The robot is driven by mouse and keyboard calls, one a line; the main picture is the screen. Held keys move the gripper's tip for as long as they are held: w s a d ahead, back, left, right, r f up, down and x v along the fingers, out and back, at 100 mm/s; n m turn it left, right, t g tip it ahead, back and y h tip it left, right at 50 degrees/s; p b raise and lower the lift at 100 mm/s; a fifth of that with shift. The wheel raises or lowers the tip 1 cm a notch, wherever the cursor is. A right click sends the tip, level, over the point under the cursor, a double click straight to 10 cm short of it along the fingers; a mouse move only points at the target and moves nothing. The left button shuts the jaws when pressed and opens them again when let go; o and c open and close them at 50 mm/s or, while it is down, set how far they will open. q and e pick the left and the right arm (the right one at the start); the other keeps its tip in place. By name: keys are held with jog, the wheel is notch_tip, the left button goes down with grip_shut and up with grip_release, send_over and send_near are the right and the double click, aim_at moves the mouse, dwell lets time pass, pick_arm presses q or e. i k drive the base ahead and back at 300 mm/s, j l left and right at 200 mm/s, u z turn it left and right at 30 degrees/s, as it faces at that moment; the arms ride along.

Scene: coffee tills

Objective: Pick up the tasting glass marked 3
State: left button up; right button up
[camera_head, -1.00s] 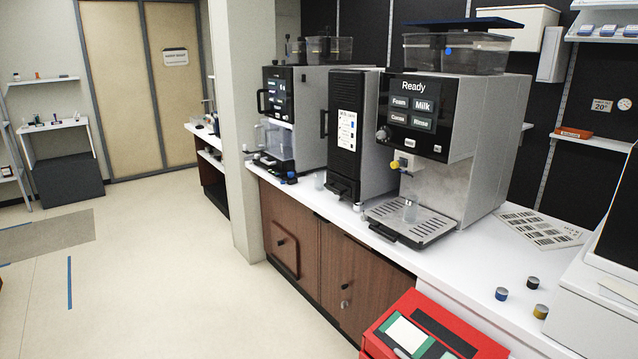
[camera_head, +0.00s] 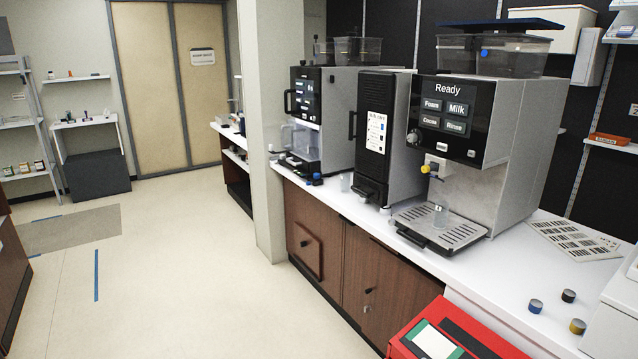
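A small clear glass (camera_head: 441,214) stands on the drip tray of the large coffee machine, below its spout. Another small clear cup or glass (camera_head: 346,182) stands on the white counter, left of the slim middle unit. Both are too small for me to read any number on them, so I cannot tell which one is marked 3. Neither of my grippers shows in this view.
The large machine (camera_head: 489,102) reads "Ready"; its drip tray (camera_head: 466,224) juts forward. Several small canisters, one blue-topped (camera_head: 535,306), stand on the white counter (camera_head: 490,270). A red box (camera_head: 440,325) is in front. The floor (camera_head: 180,290) at left is open.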

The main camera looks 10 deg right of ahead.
aim_at(345, 177)
jog(key=i+l+u, duration=0.1)
jog(key=i+u, duration=0.35)
jog(key=i, duration=0.85)
jog(key=i+z, duration=0.7)
jog(key=i+j+z, duration=0.15)
jog(key=i+z, duration=0.2)
jog(key=i+l+z, duration=0.3)
jog(key=i, duration=0.25)
jog(key=i+z, duration=0.25)
jog(key=i, duration=0.3)
